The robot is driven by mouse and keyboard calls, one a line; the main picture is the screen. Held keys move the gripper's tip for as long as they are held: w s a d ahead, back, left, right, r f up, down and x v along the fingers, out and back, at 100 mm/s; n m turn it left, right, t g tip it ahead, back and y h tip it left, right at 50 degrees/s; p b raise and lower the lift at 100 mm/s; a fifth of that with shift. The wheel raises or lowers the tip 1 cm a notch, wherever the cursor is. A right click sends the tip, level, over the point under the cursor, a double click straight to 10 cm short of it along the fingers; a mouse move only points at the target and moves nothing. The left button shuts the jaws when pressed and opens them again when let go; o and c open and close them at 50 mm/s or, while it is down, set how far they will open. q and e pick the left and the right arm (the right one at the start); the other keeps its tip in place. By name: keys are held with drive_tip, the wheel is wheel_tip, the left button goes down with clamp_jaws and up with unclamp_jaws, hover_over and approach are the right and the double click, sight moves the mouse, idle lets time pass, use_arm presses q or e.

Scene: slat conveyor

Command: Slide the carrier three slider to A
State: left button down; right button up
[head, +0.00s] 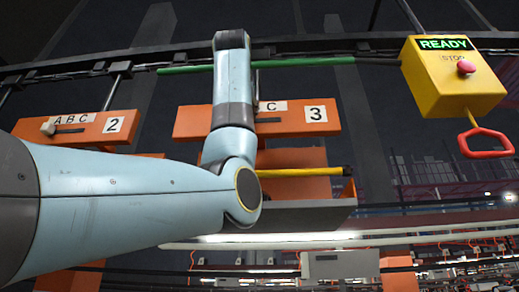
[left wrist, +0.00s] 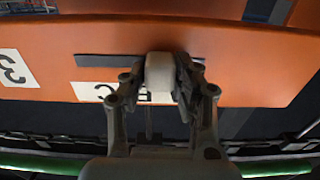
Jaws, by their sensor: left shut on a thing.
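Carrier three is an orange plate (head: 190,121) with a "3" label (head: 316,113) at its right end and a dark slot. In the left wrist view the plate (left wrist: 250,60) appears upside down. Its white slider (left wrist: 159,72) sits in the dark slot (left wrist: 105,61), right of the slot's middle there. My left gripper (left wrist: 163,88) is shut on the slider. The C (left wrist: 104,91) shows left of the slider; part of another letter shows beside a finger, and A is hidden. In the head view my left arm covers the slider and gripper. My right gripper is not in view.
Carrier two (head: 90,128) hangs to the left, its slider (head: 47,128) at the A end. A yellow box (head: 440,85) with a READY display, a red button and a red handle (head: 487,142) hangs at right. A tray-like ledge (head: 310,213) with a yellow bar lies below.

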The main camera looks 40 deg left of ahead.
use_arm(q)
drive_tip(key=shift+s+a+r, duration=0.1)
drive_tip(key=shift+s+a, duration=0.3)
drive_tip(key=shift+a, duration=0.2)
drive_tip(key=shift+s+a, duration=0.35)
drive_tip(key=shift+a, duration=0.2)
drive_tip(key=c, duration=1.3)
unclamp_jaws()
drive_tip(key=shift+o, duration=1.2)
drive_tip(key=shift+s+a, duration=0.15)
drive_tip(key=shift+a, duration=0.05)
drive_tip(key=shift+o, duration=0.3)
drive_tip(key=v, duration=1.2)
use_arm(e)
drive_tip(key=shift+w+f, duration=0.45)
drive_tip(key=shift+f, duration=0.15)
